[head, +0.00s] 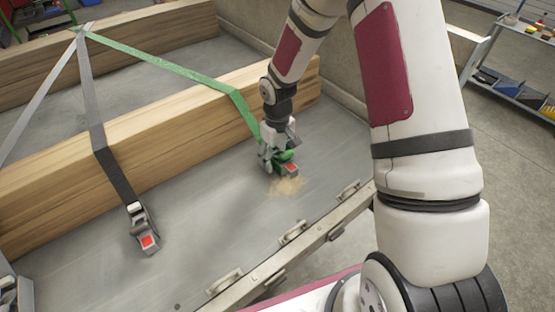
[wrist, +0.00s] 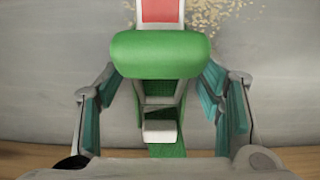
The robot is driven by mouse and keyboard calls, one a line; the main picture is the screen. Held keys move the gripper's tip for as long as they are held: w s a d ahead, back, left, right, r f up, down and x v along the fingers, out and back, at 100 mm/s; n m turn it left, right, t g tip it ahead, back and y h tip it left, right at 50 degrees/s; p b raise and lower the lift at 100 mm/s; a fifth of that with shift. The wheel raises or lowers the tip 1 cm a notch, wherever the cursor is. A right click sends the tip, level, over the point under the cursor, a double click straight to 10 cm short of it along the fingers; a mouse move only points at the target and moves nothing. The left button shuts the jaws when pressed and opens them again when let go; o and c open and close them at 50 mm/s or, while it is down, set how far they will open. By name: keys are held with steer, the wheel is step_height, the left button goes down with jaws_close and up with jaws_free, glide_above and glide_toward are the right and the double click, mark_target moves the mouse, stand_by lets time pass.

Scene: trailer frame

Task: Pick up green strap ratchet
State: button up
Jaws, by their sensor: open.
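The green strap ratchet (wrist: 160,54) lies between the two open fingers of my gripper (wrist: 162,100) in the wrist view. It has a rounded green body, a red patch at its far end and a green strap below. In the head view the ratchet (head: 291,169) sits at the end of the green strap (head: 170,66), on the grey trailer bed beside the wooden beam. My gripper (head: 278,158) is over it and hides part of it. The teal finger pads stand apart on both sides, with gaps to the ratchet.
Wooden beams (head: 150,125) lie across the trailer bed (head: 220,215). A metal side rail with latches (head: 300,245) runs along the near edge. Pale crumbs (head: 288,186) lie by the green ratchet.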

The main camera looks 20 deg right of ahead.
jaws_close()
steer(key=shift+r, duration=0.1)
